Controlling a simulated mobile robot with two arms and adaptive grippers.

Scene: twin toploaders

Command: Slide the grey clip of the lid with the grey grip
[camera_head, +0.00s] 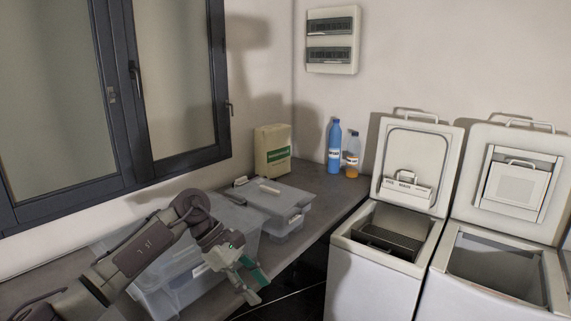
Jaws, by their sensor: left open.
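Two translucent plastic boxes stand on the grey counter below the window. The farther box (284,226) has a pale lid (262,197) with a whitish bar-like grip (269,189) on top and a small pale clip (295,221) at its front. The nearer box (180,296) is partly covered by my left arm, and its lid is mostly hidden. A dark grey piece (236,199) lies near where the two boxes meet; I cannot tell whether it is a grip. My left gripper (256,283) is open and empty, in front of the boxes near the counter edge. My right gripper is not in view.
Two white toploaders stand at the right with raised lids (417,159) (511,180). A blue bottle (334,148), an orange-filled bottle (352,160) and a beige carton (272,152) stand at the back of the counter. The counter right of the boxes (325,193) is clear.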

